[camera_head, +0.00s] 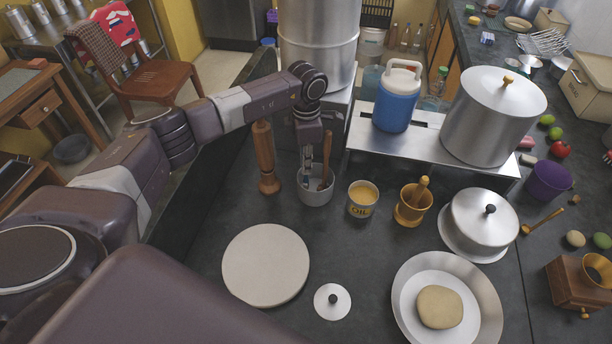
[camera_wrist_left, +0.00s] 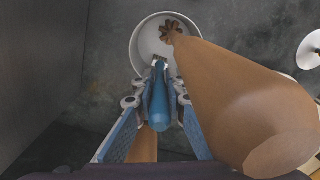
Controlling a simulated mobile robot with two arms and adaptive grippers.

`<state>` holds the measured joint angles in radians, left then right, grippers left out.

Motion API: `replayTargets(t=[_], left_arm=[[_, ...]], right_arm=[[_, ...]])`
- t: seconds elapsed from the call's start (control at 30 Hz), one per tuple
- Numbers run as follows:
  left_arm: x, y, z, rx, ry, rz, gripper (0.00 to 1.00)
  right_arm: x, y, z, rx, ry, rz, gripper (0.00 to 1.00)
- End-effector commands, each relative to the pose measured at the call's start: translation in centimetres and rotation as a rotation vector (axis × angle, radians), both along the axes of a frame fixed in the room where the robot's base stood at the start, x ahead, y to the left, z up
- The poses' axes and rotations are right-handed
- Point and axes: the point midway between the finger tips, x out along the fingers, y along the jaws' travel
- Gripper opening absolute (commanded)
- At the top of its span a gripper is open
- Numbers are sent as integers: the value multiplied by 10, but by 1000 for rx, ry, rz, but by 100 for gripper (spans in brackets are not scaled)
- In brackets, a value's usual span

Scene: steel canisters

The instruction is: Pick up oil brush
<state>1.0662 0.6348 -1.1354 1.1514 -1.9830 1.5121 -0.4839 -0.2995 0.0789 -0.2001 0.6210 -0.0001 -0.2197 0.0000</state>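The oil brush, seen in the left wrist view as a blue handle (camera_wrist_left: 159,100), stands with its lower end in a pale grey cup (camera_head: 315,195). The cup also shows in the wrist view (camera_wrist_left: 140,47). My left gripper (camera_head: 306,178) points down over the cup's mouth. In the wrist view its fingers (camera_wrist_left: 158,72) close in on both sides of the blue handle and appear shut on it. A wooden stick with a star-shaped head (camera_wrist_left: 225,85) leans in the same cup, beside the gripper. My right gripper is not in view.
A wooden mill (camera_head: 266,160) stands close left of the cup. An oil tin (camera_head: 362,199) and a brass mortar (camera_head: 412,206) stand to its right. A steel shelf (camera_head: 420,146) with a blue jug (camera_head: 397,100) is behind. A round pale board (camera_head: 265,264) lies in front.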

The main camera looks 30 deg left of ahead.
Motion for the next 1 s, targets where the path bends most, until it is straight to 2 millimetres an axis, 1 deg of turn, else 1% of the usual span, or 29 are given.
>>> replayTargets(t=[0.37,0.57,0.67,0.77,0.87,1.0], left_arm=[[0,0,1,1,-1,0,0],[1,0,10,0,-3,0,0],[1,0,21,-1,-4,0,0],[2,0,39,0,-6,0,0],[2,0,62,0,-7,-1,0],[2,0,98,0,-8,1,0]], right_arm=[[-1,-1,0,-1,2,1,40],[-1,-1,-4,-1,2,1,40],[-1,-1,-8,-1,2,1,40],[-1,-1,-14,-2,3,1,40],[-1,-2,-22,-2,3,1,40],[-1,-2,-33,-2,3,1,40]])
